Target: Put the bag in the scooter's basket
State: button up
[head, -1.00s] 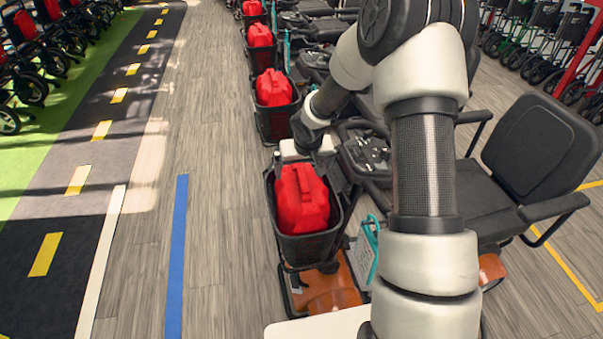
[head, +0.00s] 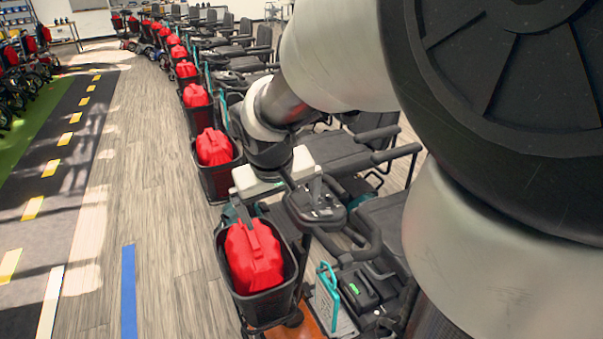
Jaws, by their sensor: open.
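A red bag (head: 254,256) sits upright in the black basket (head: 290,303) of the nearest scooter (head: 350,280), its top and strap showing above the rim. Its lower part is hidden by the basket walls. My gripper (head: 255,200) is just behind and above this basket, in front of the scooter's handlebar console. The bag looks apart from the hand.
A row of scooters runs away from me, with red bags in their baskets, the nearest of these a red bag (head: 214,147). The handlebar console (head: 316,205) is close to my gripper on the right. Grey floor with a blue stripe (head: 129,290) is clear on the left.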

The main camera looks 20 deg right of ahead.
jog(key=s+a+r+t+y+p, duration=0.1)
jog(key=s+a+r+t+p, duration=0.1)
jog(key=s+r, duration=1.1)
jog(key=a+p, duration=0.1)
jog(key=p, duration=0.1)
jog(key=shift+s+a+y+p, duration=0.15)
jog(key=shift+s+y+p, duration=0.15)
jog(key=shift+s+y, duration=0.1)
jog(key=shift+w, duration=0.1)
